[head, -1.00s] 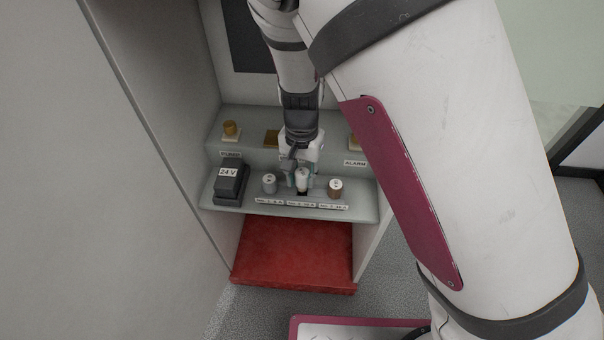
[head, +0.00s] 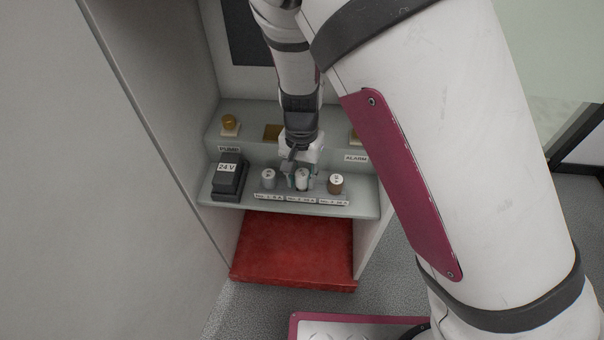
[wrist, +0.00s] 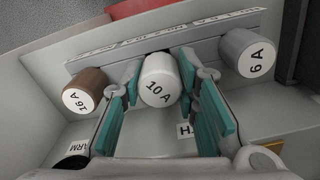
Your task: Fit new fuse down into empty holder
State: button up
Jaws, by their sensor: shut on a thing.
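The white fuse marked 10 A (head: 302,181) is upright in my gripper (head: 301,176), between the grey fuse and the brown fuse. In the wrist view the fuse (wrist: 158,88) has its marked cap facing the camera, with a teal finger pad on each side of it, and my gripper (wrist: 159,72) is shut on it. The middle holder lies under the fuse in the grey fuse rail (wrist: 130,55) and is hidden by it. I cannot tell how deep the fuse sits.
The grey 6 A fuse (wrist: 248,54) and brown 16 A fuse (wrist: 82,90) stand close on either side. A black 24 V box (head: 229,177) is at the left of the shelf. Labels (head: 301,199) run along the front. A red step (head: 295,250) is below.

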jog(key=shift+f+b, duration=0.35)
jog(key=shift+f, duration=0.25)
jog(key=o, duration=1.2)
jog(key=shift+r, duration=0.1)
